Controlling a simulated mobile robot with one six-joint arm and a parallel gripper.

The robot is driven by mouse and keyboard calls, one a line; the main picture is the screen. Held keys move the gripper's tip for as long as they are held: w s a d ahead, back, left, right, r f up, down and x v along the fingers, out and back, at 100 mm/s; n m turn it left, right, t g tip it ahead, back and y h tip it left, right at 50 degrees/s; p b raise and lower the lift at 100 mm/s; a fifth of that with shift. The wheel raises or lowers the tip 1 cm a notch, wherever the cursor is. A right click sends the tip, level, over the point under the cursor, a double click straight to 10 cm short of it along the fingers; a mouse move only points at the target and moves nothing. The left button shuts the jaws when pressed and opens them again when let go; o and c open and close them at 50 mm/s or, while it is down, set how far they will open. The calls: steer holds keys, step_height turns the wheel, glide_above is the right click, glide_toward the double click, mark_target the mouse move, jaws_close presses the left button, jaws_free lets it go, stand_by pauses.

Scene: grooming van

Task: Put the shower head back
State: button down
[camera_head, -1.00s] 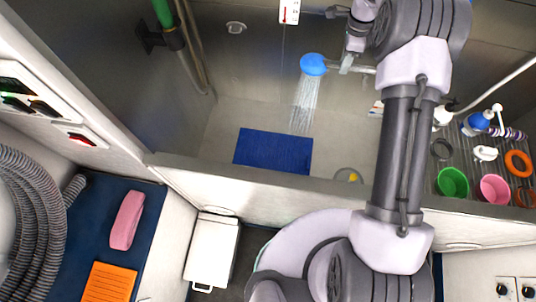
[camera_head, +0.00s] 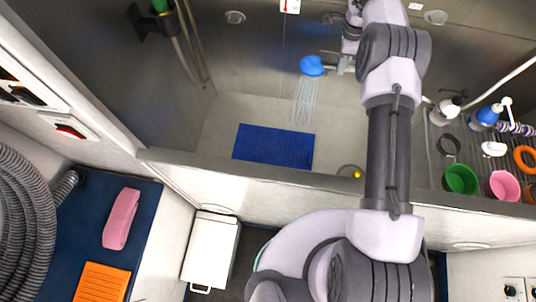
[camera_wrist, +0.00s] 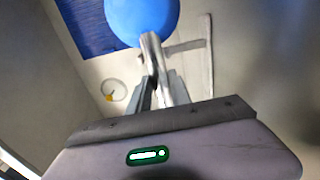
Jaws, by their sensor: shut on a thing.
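The blue shower head (camera_head: 312,66) is over the tub, with streaks of water falling from it. It also shows large at the top of the wrist view (camera_wrist: 143,14). My gripper (camera_head: 343,64) is shut on the grey handle of the shower head, just right of the blue head. In the wrist view my gripper's fingers (camera_wrist: 160,88) close around the handle. A wall bracket (camera_head: 158,20) with a green piece in it is on the left wall. Its details are too small to tell.
A blue mat (camera_head: 273,146) lies on the tub floor, and a drain with a yellow thing (camera_head: 355,174) is to its right. The tub's front wall (camera_head: 260,178) runs below. A rack at right holds bottles, a green cup (camera_head: 460,179) and a pink cup (camera_head: 503,186).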

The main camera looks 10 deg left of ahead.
steer(key=shift+f+b, duration=0.25)
steer(key=shift+b, duration=0.05)
stand_by(0.5)
steer(key=c, duration=1.1)
jaws_free()
step_height(320, 180, up, 18)
steer(key=p, duration=0.4)
steer(key=shift+f, duration=0.2)
